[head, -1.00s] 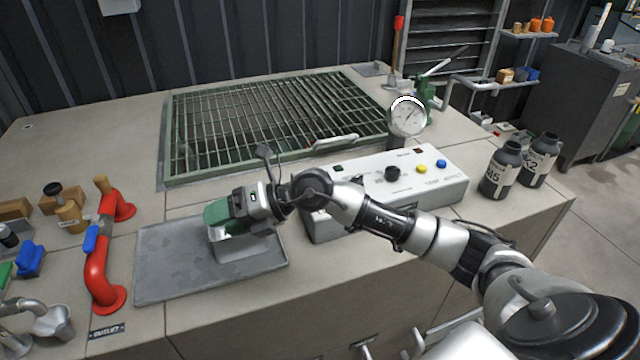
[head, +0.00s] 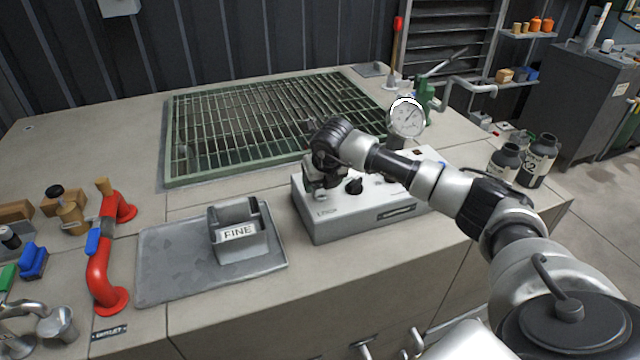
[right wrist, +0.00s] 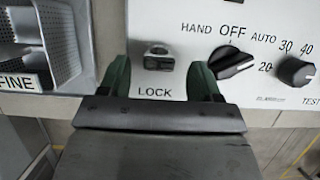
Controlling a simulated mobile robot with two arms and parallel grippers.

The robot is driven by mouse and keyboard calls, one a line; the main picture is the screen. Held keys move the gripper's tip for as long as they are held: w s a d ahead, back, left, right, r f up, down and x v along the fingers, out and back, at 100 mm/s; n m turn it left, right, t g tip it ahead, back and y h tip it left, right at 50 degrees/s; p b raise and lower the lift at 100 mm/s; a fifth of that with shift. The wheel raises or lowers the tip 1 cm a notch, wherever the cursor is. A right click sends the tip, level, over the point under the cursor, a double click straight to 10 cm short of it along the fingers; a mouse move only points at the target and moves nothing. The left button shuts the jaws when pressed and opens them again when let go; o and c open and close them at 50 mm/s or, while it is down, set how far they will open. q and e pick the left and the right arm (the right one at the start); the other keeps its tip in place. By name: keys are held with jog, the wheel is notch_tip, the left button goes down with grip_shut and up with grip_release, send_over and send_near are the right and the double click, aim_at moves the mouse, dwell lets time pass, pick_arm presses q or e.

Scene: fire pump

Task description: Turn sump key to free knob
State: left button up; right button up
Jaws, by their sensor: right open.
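The sump key lock (right wrist: 158,58), marked LOCK, is a small metal piece on the white control box (head: 345,212). In the right wrist view it lies between and just beyond the two green fingers of my right gripper (right wrist: 160,80), which is open and empty. In the head view this gripper (head: 318,186) hangs over the left end of the box and hides the lock. Just right of the lock is the black knob (right wrist: 232,62), marked HAND, OFF and AUTO; it also shows in the head view (head: 353,186). My left gripper is out of view.
A grey holder marked FINE (head: 238,235) stands on a metal tray (head: 175,265) left of the box. A pressure gauge (head: 406,118) stands behind the box. A second black knob (right wrist: 295,71) is further right. A green-framed grating (head: 270,120) lies behind.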

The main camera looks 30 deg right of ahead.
jog(key=shift+x, duration=1.4)
jog(key=c, duration=0.9)
